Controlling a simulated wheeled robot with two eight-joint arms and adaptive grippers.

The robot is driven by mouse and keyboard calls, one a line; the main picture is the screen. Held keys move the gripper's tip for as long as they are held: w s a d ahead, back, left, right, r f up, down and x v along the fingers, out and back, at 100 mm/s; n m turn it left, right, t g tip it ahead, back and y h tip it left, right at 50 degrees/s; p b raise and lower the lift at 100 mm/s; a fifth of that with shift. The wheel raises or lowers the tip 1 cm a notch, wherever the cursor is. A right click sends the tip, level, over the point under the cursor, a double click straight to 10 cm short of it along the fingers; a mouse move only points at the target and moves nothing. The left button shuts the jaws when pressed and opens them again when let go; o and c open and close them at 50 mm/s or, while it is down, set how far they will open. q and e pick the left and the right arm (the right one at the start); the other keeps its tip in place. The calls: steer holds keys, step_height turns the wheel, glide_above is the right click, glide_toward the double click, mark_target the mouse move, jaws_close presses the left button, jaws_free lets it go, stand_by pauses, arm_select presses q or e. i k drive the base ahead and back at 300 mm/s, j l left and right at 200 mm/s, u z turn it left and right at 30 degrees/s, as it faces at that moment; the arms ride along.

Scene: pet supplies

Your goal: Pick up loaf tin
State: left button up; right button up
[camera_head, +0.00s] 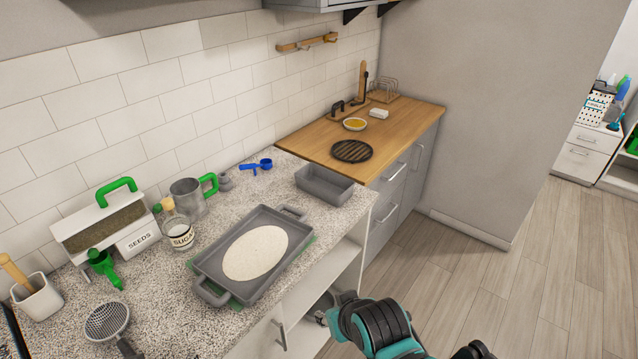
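The loaf tin (318,192) is a plain grey, empty, rectangular tin. It sits upright on the speckled counter, near the counter's right end and close to the wooden top. An arm of mine with teal and black links comes in from the bottom, right of centre; I take it for my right arm. Its gripper end (323,312) is small and partly hidden, low beside the open cabinet front, below and apart from the tin. Its finger opening is unclear. My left gripper does not show. Nothing holds the tin.
A grey tray (212,268) with a pale oval of dough (256,253) lies left of the tin. A blue scoop (257,165), a metal mug (188,198) and a sugar jar (178,232) stand behind. A black trivet (352,151) lies on the wooden counter (410,120). Floor is clear at right.

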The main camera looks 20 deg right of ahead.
mark_target(333, 189)
steer(key=i+l, duration=0.2)
steer(key=l, duration=0.2)
steer(key=i+l, duration=0.15)
steer(key=l, duration=0.25)
steer(key=i+l, duration=0.2)
steer(key=l, duration=0.2)
steer(key=i+l, duration=0.2)
steer(key=l, duration=0.25)
steer(key=i+l, duration=0.2)
steer(key=l, duration=0.2)
steer(key=i+l, duration=0.15)
steer(key=l, duration=0.25)
steer(key=i+l, duration=0.2)
steer(key=l, duration=0.2)
steer(key=i+l, duration=0.2)
steer(key=l, duration=0.2)
